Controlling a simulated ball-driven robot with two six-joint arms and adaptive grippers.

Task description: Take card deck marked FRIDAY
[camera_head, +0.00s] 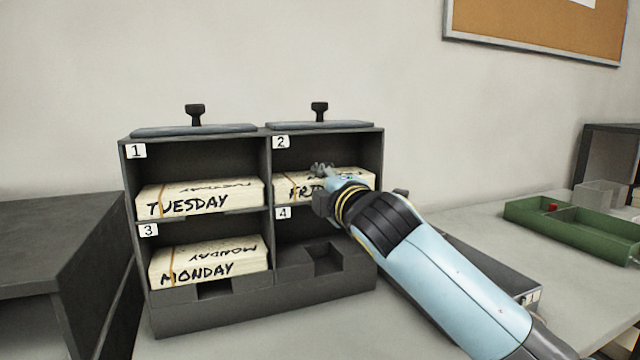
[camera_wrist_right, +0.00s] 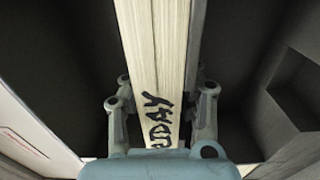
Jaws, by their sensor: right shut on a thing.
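My right gripper (camera_head: 325,186) is at the front of that compartment. In the right wrist view, the deck (camera_wrist_right: 160,60) stands between both fingers of the right gripper (camera_wrist_right: 160,110), with "DAY" lettering visible. The gripper is shut on it. My left gripper is not in view.
The TUESDAY deck (camera_head: 200,200) is in compartment 1 and the MONDAY deck (camera_head: 205,265) in compartment 3. Compartment 4 (camera_head: 300,228) looks empty. A green tray (camera_head: 570,226) sits at right on the table. A dark cabinet (camera_head: 50,245) stands at left.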

